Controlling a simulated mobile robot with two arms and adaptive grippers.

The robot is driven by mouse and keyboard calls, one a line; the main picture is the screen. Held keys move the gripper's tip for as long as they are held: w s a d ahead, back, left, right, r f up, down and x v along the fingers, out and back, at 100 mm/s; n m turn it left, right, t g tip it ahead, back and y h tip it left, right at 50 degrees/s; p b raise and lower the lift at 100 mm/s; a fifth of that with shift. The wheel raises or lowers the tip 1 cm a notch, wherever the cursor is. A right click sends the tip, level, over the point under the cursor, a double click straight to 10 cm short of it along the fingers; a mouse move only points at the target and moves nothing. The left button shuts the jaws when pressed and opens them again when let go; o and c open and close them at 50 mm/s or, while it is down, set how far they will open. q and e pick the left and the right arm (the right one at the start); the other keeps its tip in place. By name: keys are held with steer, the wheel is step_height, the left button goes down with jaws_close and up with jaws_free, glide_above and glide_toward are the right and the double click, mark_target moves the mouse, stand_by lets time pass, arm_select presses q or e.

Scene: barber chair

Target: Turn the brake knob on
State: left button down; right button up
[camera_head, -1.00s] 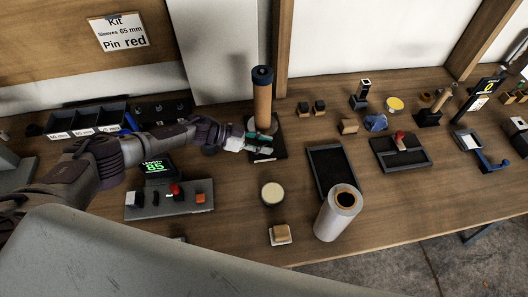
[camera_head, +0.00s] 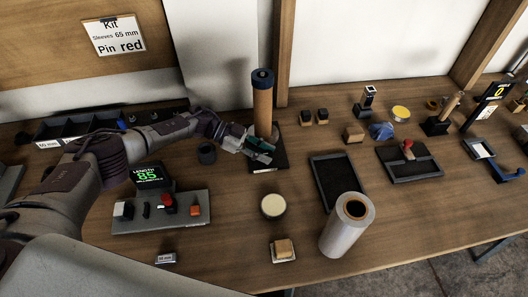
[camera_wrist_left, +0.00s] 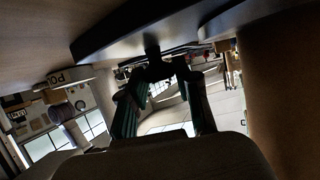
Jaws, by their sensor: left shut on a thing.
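My left gripper (camera_head: 262,153) is at the front of the black base plate (camera_head: 270,165) that carries the upright brown roll (camera_head: 263,105) with a dark blue cap. Its fingers slant down to the right, just in front of the roll's foot. In the left wrist view, the teal-padded fingers (camera_wrist_left: 160,75) close around a small dark knob (camera_wrist_left: 152,48) at the edge of the dark base. I take this for the brake knob; the gripper hides it in the head view. Its on or off position cannot be read. My right gripper is not in view.
A grey control panel (camera_head: 160,222) with a green "85" display (camera_head: 148,175) stands below my left forearm.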

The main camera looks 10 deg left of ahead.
arm_select(q)
steer(key=c, duration=0.8)
jaws_free()
steer(key=shift+d, duration=0.15)
steer(key=v, duration=1.2)
